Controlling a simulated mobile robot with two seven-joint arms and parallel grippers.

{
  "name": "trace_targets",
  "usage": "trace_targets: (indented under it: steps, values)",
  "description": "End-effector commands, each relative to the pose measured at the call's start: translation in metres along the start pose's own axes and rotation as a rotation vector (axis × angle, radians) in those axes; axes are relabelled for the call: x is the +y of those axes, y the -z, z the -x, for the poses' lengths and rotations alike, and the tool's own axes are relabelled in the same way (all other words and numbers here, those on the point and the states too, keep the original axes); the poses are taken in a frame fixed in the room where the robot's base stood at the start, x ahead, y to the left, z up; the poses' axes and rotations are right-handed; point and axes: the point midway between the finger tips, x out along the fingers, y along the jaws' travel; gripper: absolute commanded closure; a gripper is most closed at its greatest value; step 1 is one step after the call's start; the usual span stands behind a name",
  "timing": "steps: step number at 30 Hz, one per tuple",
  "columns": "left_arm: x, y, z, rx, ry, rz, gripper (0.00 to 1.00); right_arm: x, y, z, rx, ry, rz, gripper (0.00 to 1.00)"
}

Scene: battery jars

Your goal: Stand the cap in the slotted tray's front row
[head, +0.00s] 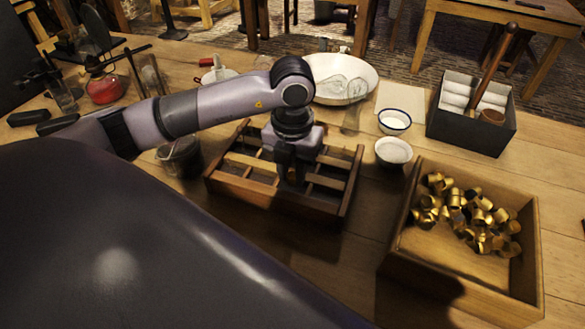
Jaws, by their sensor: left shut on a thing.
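My left gripper (290,176) points straight down into the slotted wooden tray (350,178) in the middle of the head view. It is shut on a cap, but the fingers and the dim light hide the cap, so I cannot tell its tilt or whether it touches the tray. The tray has wooden dividers forming several compartments, and those I can see look empty. Several brass caps (480,214) lie heaped in a wooden box (430,272) to the right. My right gripper is not in view.
Two small white bowls (394,121) (393,151) stand right of the tray, with a glass (353,105) and a wide white basin (345,72) behind. A dark box with white rolls (472,128) stands at the back right. Jars and tools crowd the left.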

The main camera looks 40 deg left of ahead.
Motion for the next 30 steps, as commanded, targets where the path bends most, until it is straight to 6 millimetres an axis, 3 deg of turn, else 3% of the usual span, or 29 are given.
trace_targets:
  steps: [17, 18, 20, 30]
  values:
    - [0.000, 0.000, -0.011, 0.000, 0.001, 0.000, 1.00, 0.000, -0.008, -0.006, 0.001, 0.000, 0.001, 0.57]
    - [0.000, 0.000, -0.011, 0.000, 0.001, 0.000, 0.68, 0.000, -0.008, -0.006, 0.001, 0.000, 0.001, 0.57]
    - [0.000, 0.000, -0.011, 0.000, 0.000, 0.000, 0.49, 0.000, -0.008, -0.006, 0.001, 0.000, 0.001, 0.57]
    - [0.000, 0.000, -0.009, 0.000, 0.001, 0.000, 0.49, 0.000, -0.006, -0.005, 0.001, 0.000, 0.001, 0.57]
